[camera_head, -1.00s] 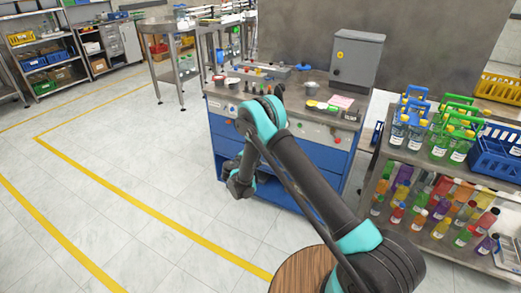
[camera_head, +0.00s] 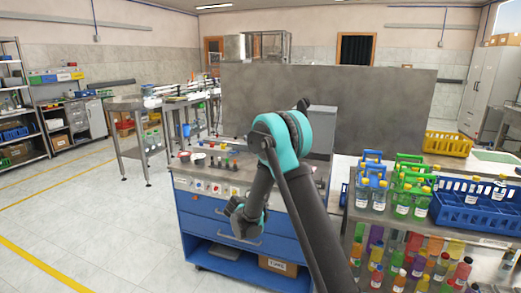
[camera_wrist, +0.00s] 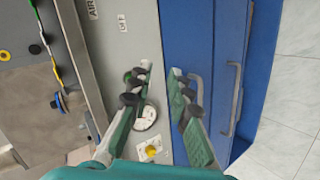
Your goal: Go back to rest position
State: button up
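My gripper (camera_wrist: 158,75) points at the front of the blue workbench in the wrist view. Its two green fingers with dark joints stand apart, with nothing held between them. The grey control panel (camera_wrist: 118,60) and blue drawer fronts (camera_wrist: 188,40) lie beyond the fingers, sideways in that view. In the head view my arm is bent, with its elbow high and my gripper (camera_head: 238,222) hanging low in front of the workbench drawers (camera_head: 205,232). The fingertips are hard to make out there.
A shelf rack (camera_head: 330,210) at right holds several bottles and a blue crate (camera_head: 470,208); a yellow crate (camera_head: 448,143) is behind. A metal table (camera_head: 125,104) stands at back left. The tiled floor (camera_head: 70,220) at left is clear.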

jog(key=s+d+r+m+g+y, duration=0.1)
jog(key=s+d+r+m+g, duration=0.15)
jog(key=s+d, duration=0.55)
jog(key=s+d+r+m+g+y, duration=0.15)
jog(key=s+d+r, duration=0.25)
jog(key=s+d, duration=0.4)
jog(key=s+d+f+m+g+y, duration=0.1)
jog(key=s+m, duration=0.1)
jog(key=s, duration=1)
jog(key=s+d+f+m+y, duration=0.1)
jog(key=s+m+y, duration=0.1)
jog(key=s, duration=1)
jog(key=shift+m+g, duration=0.4)
jog(key=shift+m, duration=0.3)
